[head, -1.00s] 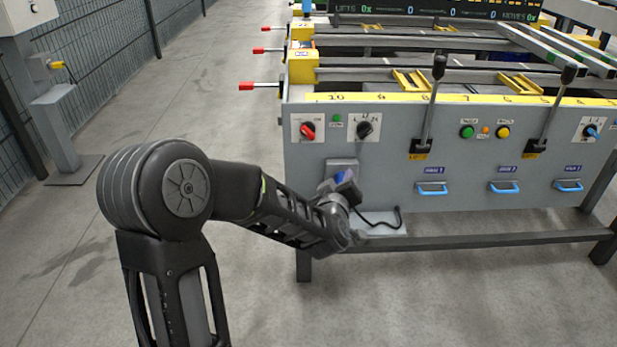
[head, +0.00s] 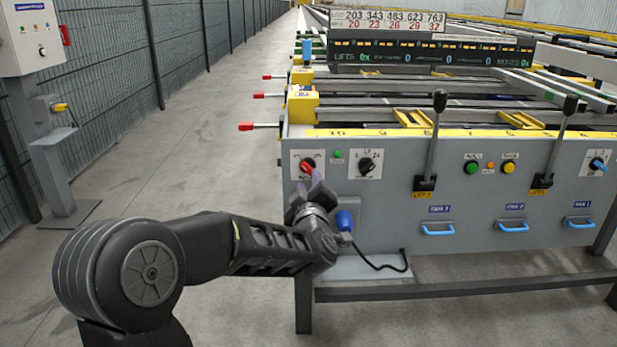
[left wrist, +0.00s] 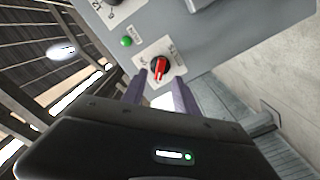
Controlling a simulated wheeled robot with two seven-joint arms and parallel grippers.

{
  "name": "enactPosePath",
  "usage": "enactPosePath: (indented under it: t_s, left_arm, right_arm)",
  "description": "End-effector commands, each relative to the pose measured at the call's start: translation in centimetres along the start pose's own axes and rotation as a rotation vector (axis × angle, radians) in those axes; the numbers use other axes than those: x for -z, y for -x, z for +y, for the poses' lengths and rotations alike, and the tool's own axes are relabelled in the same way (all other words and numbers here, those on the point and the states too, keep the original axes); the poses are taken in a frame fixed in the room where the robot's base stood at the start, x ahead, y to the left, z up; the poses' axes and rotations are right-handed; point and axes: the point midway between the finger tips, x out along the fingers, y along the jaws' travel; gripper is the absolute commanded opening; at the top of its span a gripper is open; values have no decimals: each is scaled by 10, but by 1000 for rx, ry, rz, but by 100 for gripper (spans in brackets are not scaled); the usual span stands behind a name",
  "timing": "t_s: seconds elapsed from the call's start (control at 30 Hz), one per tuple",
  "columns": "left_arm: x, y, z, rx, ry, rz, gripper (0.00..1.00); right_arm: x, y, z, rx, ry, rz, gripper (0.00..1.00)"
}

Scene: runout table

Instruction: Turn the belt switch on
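The red rotary switch (head: 307,167) sits on a white plate at the left end of the grey panel (head: 400,200). It also shows in the left wrist view (left wrist: 159,68), between and just beyond the fingertips. My left gripper (head: 311,180) points up at the switch from just below. In the left wrist view the two fingers of my left gripper (left wrist: 157,85) stand apart with nothing between them. I cannot tell whether they touch the switch. The plate's lettering is too small to read. My right gripper is not in view.
A green lamp (head: 338,154) and a black selector (head: 367,166) are right of the red switch. Two black-knobbed levers (head: 439,105) stand in front of the panel. A blue plug-like part (head: 345,221) with a black cable is beside my left wrist. Open floor lies left.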

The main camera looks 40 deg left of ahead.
Motion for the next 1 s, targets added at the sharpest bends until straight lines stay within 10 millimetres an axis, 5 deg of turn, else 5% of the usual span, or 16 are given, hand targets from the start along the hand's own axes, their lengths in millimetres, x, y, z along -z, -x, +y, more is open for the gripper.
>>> enactPosePath:
  t_s: [0.3,0.67,1.0]
  left_arm:
    - [-1,-46,-2,1,0,0,35]
    - [0,-52,0,1,-1,-1,35]
    - [0,-51,0,0,0,-1,8]
  right_arm:
    - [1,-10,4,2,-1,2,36]
    - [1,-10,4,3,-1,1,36]
    - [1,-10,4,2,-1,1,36]
